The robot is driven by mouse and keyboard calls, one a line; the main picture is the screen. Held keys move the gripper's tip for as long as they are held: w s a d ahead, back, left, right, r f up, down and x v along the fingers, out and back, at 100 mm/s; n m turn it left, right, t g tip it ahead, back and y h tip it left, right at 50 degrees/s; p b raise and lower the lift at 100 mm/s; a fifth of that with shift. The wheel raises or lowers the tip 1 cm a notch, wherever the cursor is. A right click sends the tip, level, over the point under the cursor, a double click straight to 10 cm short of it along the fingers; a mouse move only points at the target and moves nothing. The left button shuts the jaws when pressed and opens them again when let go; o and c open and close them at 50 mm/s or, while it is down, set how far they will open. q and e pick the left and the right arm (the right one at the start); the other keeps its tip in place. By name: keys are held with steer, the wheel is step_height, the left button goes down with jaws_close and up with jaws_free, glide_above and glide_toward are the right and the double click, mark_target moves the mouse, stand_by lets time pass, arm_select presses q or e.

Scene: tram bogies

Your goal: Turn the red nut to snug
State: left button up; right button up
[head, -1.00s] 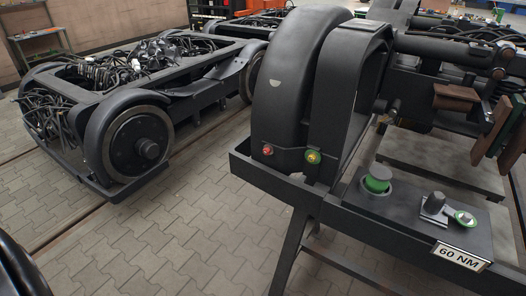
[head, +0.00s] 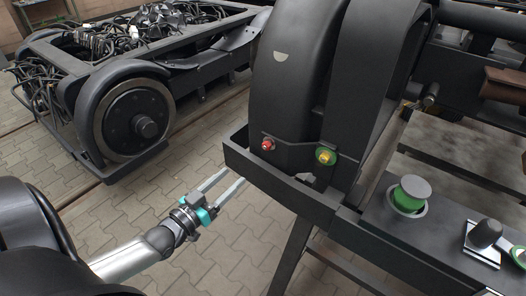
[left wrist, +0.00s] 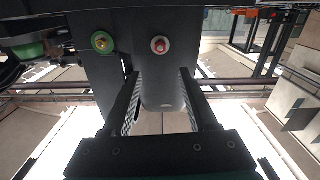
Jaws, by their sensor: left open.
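The red nut (head: 267,144) sits on the lower left of the dark curved bogie cover. In the left wrist view the red nut (left wrist: 161,46) shows on a pale round base, above and beyond the fingers. A second nut, yellow on a green ring (head: 326,156), is to its right; in the left wrist view the green-ringed nut (left wrist: 102,42) is on the left. My left gripper (head: 229,180) is open and empty, below and to the left of the red nut, apart from it. Its fingers (left wrist: 160,75) point toward the cover. My right gripper is not in view.
A black ledge (head: 275,187) runs below the nuts, close to my left gripper. A bench plate at right bears a green button with a grey cap (head: 410,194) and a small dark knob (head: 486,233). Another bogie (head: 140,118) stands at the back left over open paved floor.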

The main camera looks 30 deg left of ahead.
mark_target(265, 147)
arm_select(q)
steer(key=w+b, duration=0.1)
steer(key=w, duration=0.4)
steer(key=w+b, duration=0.1)
steer(key=w, duration=0.4)
steer(key=w+d+b, duration=0.1)
steer(key=w, duration=0.3)
steer(key=shift+w, duration=0.4)
jaws_close()
